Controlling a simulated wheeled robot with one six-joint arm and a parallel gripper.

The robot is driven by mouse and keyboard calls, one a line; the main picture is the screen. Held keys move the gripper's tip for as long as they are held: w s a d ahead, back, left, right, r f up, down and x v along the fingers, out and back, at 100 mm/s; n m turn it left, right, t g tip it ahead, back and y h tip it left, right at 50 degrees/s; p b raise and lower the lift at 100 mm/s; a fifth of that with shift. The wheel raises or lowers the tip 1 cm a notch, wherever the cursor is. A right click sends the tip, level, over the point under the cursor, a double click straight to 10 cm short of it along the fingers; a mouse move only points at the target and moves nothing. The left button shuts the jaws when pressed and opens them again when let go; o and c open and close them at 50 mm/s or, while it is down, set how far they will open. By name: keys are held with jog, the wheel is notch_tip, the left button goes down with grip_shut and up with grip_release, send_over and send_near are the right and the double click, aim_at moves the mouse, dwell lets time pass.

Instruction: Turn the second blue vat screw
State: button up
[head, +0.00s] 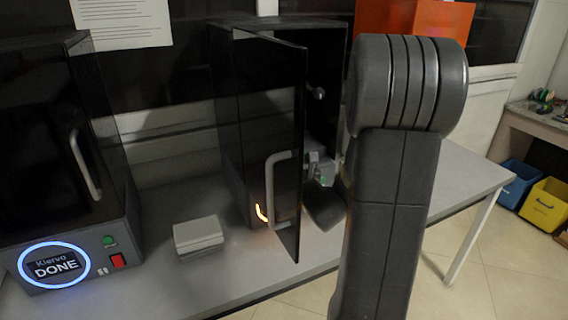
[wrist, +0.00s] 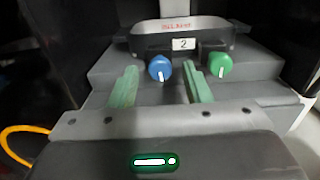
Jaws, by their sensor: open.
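In the wrist view a dark vat (wrist: 150,46) with a white label reading 2 sits inside the open machine. A blue screw knob (wrist: 159,69) with a white mark stands at its front left, and a green screw knob (wrist: 219,67) at its front right. My gripper (wrist: 161,80) is open, its two green fingers pointing at the vat. The blue knob appears between the fingertips; I cannot tell whether they are level with it in depth. In the head view my gripper (head: 321,170) is at the machine's opening, its fingers hidden, and the vat is not visible.
The machine's dark door (head: 275,100) stands open just left of my gripper. A closed machine (head: 60,150) with a DONE display (head: 55,267) stands at the left. A small grey box (head: 198,235) lies on the table (head: 165,285). Blue and yellow bins (head: 550,205) are on the floor.

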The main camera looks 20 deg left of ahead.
jog(key=shift+w+a, duration=0.1)
grip_shut()
jog(key=c, duration=0.9)
grip_release()
jog(key=shift+m+b, duration=0.5)
jog(key=shift+m, duration=0.4)
jog(key=shift+c, duration=0.2)
grip_shut()
jog(key=o, duration=0.9)
grip_release()
jog(key=shift+o, duration=0.2)
jog(key=v, duration=1.4)
